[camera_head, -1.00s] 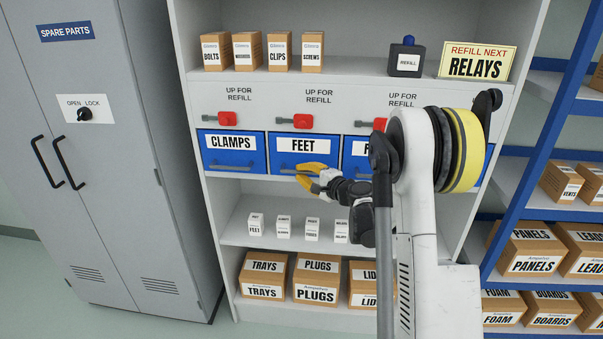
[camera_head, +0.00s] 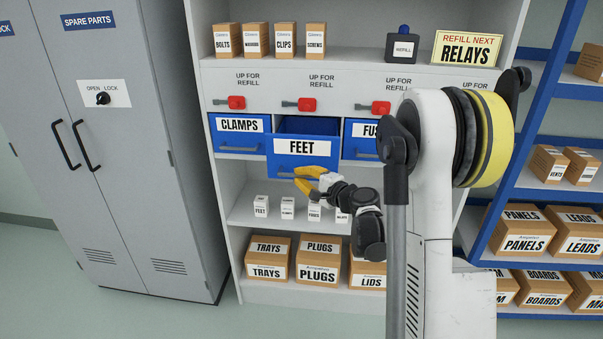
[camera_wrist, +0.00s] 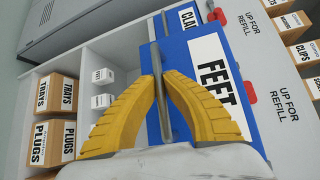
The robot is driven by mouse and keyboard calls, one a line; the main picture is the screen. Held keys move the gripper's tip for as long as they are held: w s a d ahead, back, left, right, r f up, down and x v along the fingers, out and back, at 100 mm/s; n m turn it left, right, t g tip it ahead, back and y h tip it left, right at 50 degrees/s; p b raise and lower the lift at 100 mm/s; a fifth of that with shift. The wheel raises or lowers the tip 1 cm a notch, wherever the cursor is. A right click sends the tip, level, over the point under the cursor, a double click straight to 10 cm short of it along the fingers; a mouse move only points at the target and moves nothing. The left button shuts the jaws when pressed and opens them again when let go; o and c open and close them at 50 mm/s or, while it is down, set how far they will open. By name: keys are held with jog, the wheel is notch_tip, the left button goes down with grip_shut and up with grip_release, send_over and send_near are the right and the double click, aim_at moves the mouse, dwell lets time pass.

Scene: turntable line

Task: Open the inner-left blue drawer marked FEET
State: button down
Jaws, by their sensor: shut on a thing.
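The blue FEET drawer (camera_head: 301,162) stands out from the shelf front between the CLAMPS drawer (camera_head: 240,139) and the partly hidden FUSES-side drawer (camera_head: 362,145). Its open top shows behind the white FEET label. My gripper (camera_head: 305,179) is at the drawer's lower front edge. In the wrist view, the yellow fingers (camera_wrist: 164,98) are closed around the grey bar handle (camera_wrist: 159,88) of the blue FEET drawer (camera_wrist: 182,62). What lies inside the drawer cannot be made out.
Red levers (camera_head: 307,104) sit above the drawers. Small white boxes (camera_head: 261,206) stand on the shelf below, close under my gripper. A grey cabinet (camera_head: 130,150) stands at the left. Blue racking (camera_head: 545,100) with cartons is at the right.

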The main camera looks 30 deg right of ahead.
jog(key=shift+s+a, duration=0.55)
jog(key=shift+s, duration=0.25)
jog(key=shift+s+a, duration=0.55)
jog(key=shift+s, duration=0.2)
jog(key=c, duration=1.5)
grip_release()
jog(key=v, duration=1.2)
jog(key=shift+a, duration=0.1)
